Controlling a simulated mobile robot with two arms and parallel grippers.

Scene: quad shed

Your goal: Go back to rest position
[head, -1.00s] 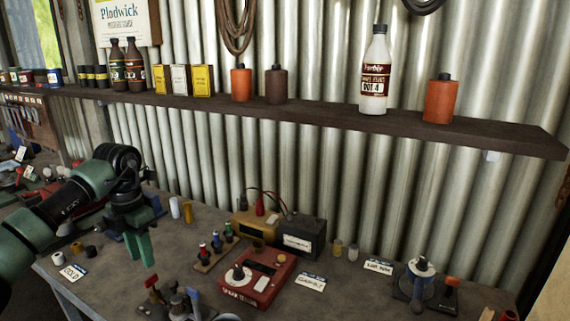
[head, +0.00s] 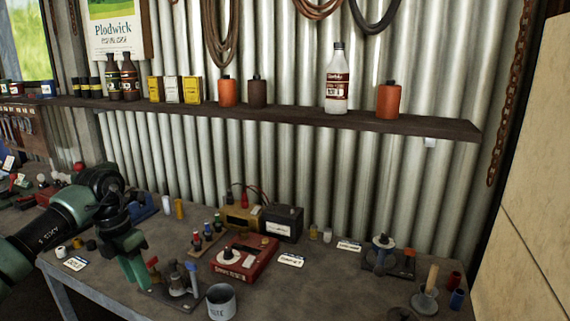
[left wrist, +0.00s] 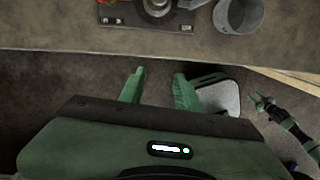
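My left gripper (head: 135,272) points down at the front left of the workbench in the head view. In the left wrist view its two green fingers (left wrist: 158,82) are apart with nothing between them, over the floor in front of the bench edge. A dark arm at the right of the left wrist view ends in my right gripper (left wrist: 262,100), low over the floor; it is too small to tell if its fingers are apart. The right gripper is not in the head view.
The workbench (head: 130,290) holds a red box (head: 247,258), a dark battery (head: 283,224), a grey mug (head: 221,302) and a stand with levers (head: 178,285) close to my left gripper. A wall shelf (head: 300,117) carries bottles. A pale panel (head: 525,190) stands at the right.

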